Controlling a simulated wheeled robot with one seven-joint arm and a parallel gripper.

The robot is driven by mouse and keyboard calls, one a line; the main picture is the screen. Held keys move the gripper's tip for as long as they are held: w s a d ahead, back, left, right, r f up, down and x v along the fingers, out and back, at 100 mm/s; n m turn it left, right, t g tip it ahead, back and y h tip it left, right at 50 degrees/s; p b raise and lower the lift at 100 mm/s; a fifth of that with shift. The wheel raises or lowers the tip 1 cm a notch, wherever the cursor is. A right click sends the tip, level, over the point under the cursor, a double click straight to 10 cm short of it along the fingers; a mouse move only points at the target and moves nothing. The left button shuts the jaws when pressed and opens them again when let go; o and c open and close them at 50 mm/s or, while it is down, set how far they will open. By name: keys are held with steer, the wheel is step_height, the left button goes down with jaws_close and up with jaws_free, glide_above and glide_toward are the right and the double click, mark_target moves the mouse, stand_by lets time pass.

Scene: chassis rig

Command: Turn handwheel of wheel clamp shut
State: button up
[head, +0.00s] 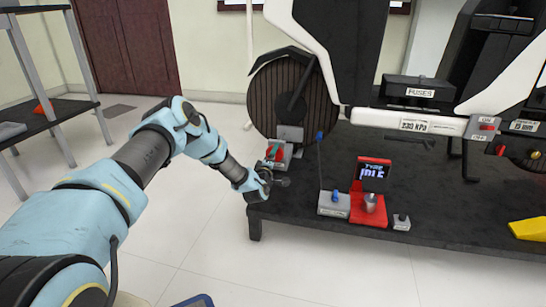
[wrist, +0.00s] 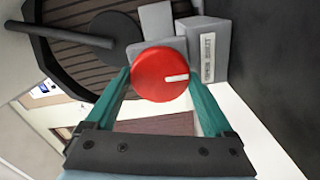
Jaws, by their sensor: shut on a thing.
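The handwheel is a round red knob (wrist: 158,80) with a white mark pointing right in the wrist view. It sits on the grey wheel clamp (wrist: 160,50), and a labelled grey block (wrist: 207,50) stands beside it. My gripper (wrist: 160,76) has its teal fingers shut on the handwheel, one on each side. In the head view, my gripper (head: 273,155) is low beside the big wheel, at the rig's left front corner. The handwheel shows there only as a small red patch (head: 277,152), partly hidden by the fingers.
The dark ribbed wheel (head: 268,97) rises right behind the clamp. Open floor lies left and in front.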

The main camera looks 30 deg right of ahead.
steer(key=o, duration=1.1)
steer(key=shift+p+v, duration=2.15)
steer(key=shift+v, duration=3.25)
steer(key=shift+f, duration=0.1)
